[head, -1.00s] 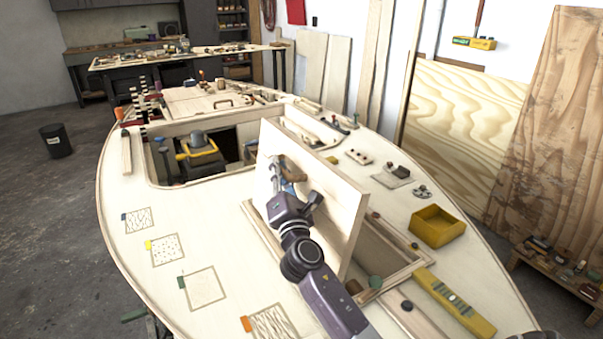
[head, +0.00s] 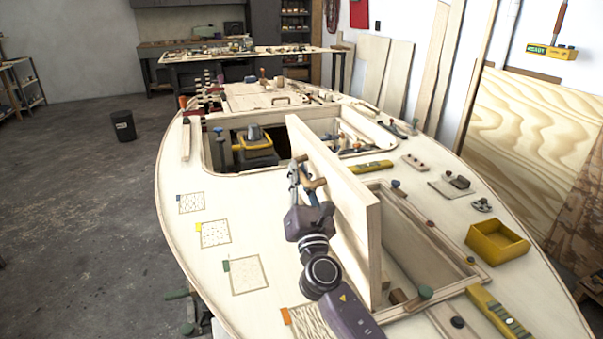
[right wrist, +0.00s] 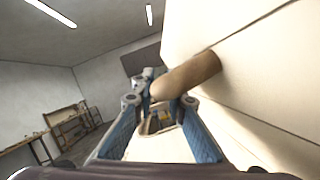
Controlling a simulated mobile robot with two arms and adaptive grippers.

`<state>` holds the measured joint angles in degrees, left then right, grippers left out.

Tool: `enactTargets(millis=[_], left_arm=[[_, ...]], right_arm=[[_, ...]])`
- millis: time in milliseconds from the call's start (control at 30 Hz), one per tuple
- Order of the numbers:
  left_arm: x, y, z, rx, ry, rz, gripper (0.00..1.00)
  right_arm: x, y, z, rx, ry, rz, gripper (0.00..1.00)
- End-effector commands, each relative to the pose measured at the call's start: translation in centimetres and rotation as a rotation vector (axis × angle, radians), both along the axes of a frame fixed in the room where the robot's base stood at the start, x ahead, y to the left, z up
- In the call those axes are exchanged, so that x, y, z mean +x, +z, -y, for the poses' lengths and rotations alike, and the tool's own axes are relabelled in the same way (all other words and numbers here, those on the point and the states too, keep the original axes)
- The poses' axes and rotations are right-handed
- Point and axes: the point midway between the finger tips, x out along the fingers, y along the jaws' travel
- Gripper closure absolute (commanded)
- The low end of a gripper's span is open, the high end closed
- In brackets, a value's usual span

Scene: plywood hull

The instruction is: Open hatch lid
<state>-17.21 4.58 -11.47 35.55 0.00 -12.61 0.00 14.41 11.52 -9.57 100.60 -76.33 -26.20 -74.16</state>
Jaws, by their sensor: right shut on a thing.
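The hatch lid (head: 352,215) is a thick pale wooden panel, standing steeply on edge beside the rectangular hatch opening (head: 425,262) in the deck. A round wooden handle (right wrist: 188,77) sticks out of the lid's face in the right wrist view. My right gripper (head: 304,178) is on the lid's left side, its blue fingers shut around that handle; they also show in the right wrist view (right wrist: 160,98). The lid hides the opening's left edge. My left gripper is not in view.
A yellow tray (head: 496,243), a yellow level (head: 500,312) and small tools lie on the deck right of the opening. A larger cutout (head: 225,160) lies beyond the lid. The deck left of my right arm is mostly clear, with small sample patches (head: 245,275).

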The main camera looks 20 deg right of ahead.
Motion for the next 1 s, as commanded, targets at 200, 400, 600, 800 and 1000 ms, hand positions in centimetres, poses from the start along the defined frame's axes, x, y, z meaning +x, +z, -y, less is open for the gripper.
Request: enactTargets(millis=[200, 400, 600, 800, 1000], left_arm=[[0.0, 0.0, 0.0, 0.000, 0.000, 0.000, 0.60], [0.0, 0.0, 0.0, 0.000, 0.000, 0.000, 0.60], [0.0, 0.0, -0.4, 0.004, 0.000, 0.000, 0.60], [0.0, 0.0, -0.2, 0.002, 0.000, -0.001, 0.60], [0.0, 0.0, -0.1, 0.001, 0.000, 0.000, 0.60]], right_arm=[[0.0, -0.1, 0.0, 0.002, 0.002, -0.001, 0.82], [0.0, -0.1, 0.0, 0.002, 0.001, -0.002, 0.70], [-0.1, -0.1, 0.0, 0.002, 0.000, -0.002, 0.70], [-2.0, -1.0, -0.6, 0.002, 0.001, -0.004, 0.70], [-4.9, -2.1, -1.4, 0.003, 0.001, -0.003, 0.70]])
